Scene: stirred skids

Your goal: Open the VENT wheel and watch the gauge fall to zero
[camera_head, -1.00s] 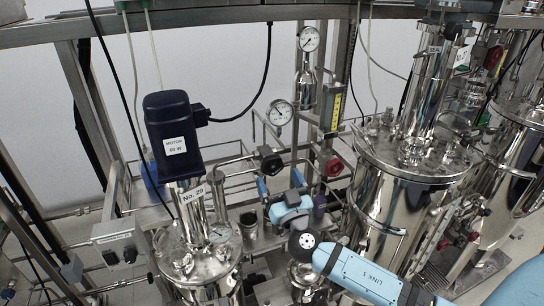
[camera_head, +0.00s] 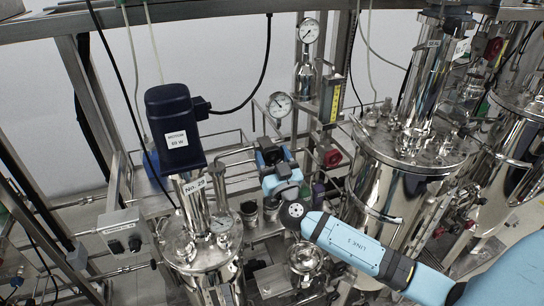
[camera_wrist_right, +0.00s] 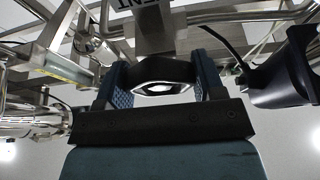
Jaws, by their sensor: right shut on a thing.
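The VENT wheel is a black handwheel, mostly hidden by my right gripper (camera_head: 274,156) in the head view. In the right wrist view it (camera_wrist_right: 163,72) sits between my blue fingers (camera_wrist_right: 163,88), which are closed around its sides. A plate above it carries the letters "ENT", upside down and cut off by the frame edge (camera_wrist_right: 142,4). Two round white gauges show in the head view: an upper gauge (camera_head: 308,31) on a steel post and a lower gauge (camera_head: 279,104) behind the gripper. Their needle readings are too small to tell. My left gripper is not in view.
A blue motor (camera_head: 175,128) tops a steel vessel at left. A red handwheel (camera_head: 331,158) sits close right of the gripper, below a yellow-framed level indicator (camera_head: 333,102). Pipes crowd the gripper.

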